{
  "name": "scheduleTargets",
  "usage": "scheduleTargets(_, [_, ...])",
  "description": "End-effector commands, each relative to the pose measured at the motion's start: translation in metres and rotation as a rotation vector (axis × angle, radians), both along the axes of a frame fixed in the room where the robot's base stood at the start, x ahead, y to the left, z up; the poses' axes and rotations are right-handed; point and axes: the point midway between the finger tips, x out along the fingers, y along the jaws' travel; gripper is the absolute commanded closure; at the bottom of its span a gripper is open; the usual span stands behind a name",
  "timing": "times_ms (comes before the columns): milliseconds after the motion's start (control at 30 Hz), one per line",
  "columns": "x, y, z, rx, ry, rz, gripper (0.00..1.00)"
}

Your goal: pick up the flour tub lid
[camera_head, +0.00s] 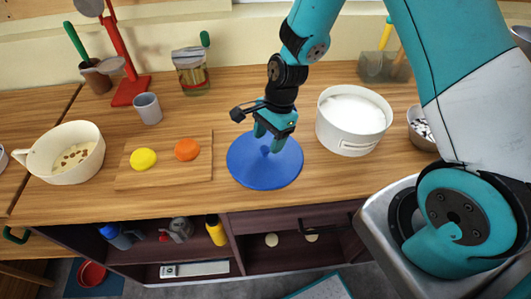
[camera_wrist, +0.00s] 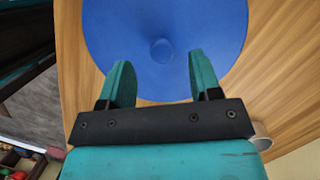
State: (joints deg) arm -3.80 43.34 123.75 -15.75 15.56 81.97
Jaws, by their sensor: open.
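The flour tub lid (camera_head: 262,172) is a blue disc with a small round knob in its middle. It lies flat on the wooden counter, between the cutting board and the white tub. My gripper (camera_head: 268,141) is above the lid's far part, fingers pointing down. In the wrist view the lid (camera_wrist: 205,22) fills the top, with its knob (camera_wrist: 162,50) ahead of and between the two teal fingertips. My gripper (camera_wrist: 157,75) is open there, with nothing between the fingers. The white flour tub (camera_head: 338,132) stands open to the right, full of white powder.
A cutting board (camera_head: 199,171) with a yellow and an orange disc lies left of the lid. A small grey cup (camera_head: 147,108), a jar (camera_head: 191,75) and a red stand (camera_head: 130,89) are behind. A cream pot (camera_head: 88,166) stands far left. Bare counter lies in front.

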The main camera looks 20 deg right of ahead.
Motion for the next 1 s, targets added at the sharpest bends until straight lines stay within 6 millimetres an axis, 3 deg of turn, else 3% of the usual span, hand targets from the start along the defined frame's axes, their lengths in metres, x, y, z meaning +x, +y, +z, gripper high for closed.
scheduleTargets(233, [-0.001, 0.009, -0.031, -0.001, 0.004, 0.001, 0.42])
scheduleTargets(533, [-0.001, 0.011, -0.038, 0.000, 0.001, 0.001, 0.42])
scheduleTargets(567, [-0.001, 0.011, -0.038, 0.000, 0.001, 0.000, 0.45])
scheduleTargets(700, [-0.001, 0.011, -0.037, 0.000, 0.001, 0.000, 0.77])
scheduleTargets(800, [-0.001, 0.010, -0.037, 0.000, 0.001, 0.000, 0.95])
scheduleTargets(1000, [-0.001, 0.010, -0.037, 0.000, 0.001, 0.000, 0.96])
